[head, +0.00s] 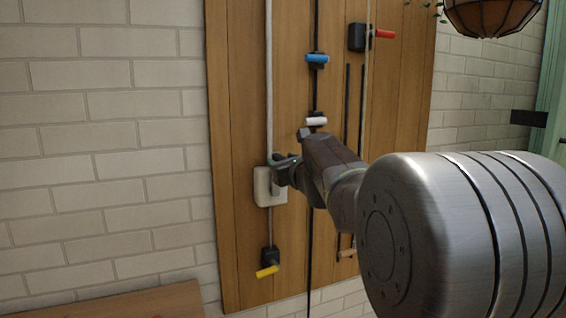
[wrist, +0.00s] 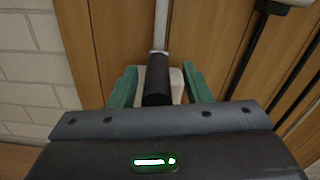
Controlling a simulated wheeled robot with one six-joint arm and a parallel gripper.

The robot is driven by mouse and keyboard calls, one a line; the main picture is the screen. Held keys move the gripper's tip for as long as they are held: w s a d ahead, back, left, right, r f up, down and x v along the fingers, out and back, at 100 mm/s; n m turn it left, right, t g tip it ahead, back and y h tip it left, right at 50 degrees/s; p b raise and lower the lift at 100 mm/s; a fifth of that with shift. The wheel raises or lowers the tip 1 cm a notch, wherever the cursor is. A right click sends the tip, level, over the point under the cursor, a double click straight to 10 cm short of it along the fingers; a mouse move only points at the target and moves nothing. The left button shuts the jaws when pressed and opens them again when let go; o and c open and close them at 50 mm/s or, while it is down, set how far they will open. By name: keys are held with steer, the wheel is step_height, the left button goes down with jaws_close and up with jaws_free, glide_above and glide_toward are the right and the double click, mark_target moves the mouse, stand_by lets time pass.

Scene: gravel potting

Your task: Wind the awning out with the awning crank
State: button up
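My gripper (head: 284,170) is in front of a white wall plate (head: 262,187) on the wooden board. In the wrist view its green fingers (wrist: 160,84) stand apart, on either side of a dark cylindrical grip (wrist: 157,80). Gaps show between the grip and both fingers, so the gripper is open. A pale rod (wrist: 161,25) runs up from the grip. Crank-like handles on the board are blue (head: 317,58), white (head: 316,121), red (head: 383,34), yellow (head: 267,271) and tan (head: 347,253). Which one is the awning crank, I cannot tell.
The wooden board (head: 235,120) hangs on a pale brick wall (head: 110,120). A dark hanging basket (head: 490,15) is at the upper right. A wooden surface (head: 150,303) is at the lower left. My arm hides part of the board's lower right.

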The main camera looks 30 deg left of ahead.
steer(key=shift+s+d, duration=0.1)
steer(key=v, duration=1.3)
steer(key=shift+s+d, duration=0.2)
steer(key=shift+d, duration=0.05)
steer(key=x, duration=1.4)
steer(key=shift+s+r, duration=0.1)
steer(key=shift+s+d, duration=0.1)
steer(key=shift+d, duration=0.05)
